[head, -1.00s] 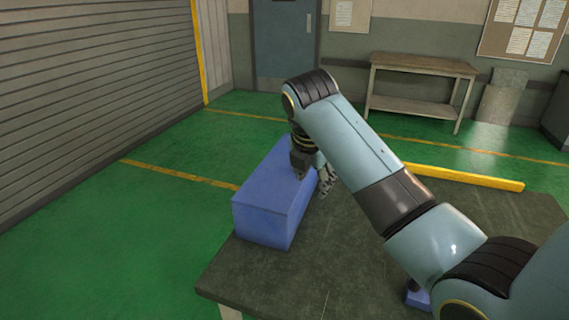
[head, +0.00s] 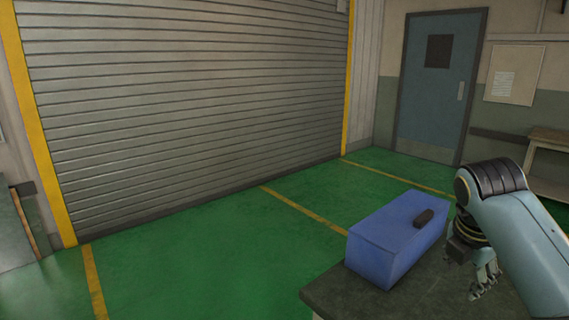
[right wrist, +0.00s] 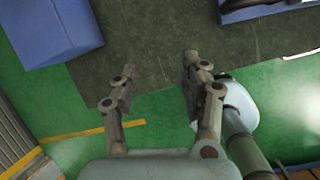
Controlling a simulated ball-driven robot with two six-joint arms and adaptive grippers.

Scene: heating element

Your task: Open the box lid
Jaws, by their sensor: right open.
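The blue box (head: 397,248) stands on the dark table at the lower right of the head view. Part of the box (right wrist: 52,28) also shows at the upper left of the right wrist view. My right gripper (head: 485,280) is beside the box on its right, apart from it and pointing down. In the right wrist view the fingers (right wrist: 156,82) are spread with nothing between them. My left gripper is not in view.
The dark table (head: 345,298) has bare surface in front of the box. A dark object with blue beside it (right wrist: 258,8) is at the top right of the wrist view. Open green floor (head: 210,255) lies left of the table, before a roller shutter (head: 190,100).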

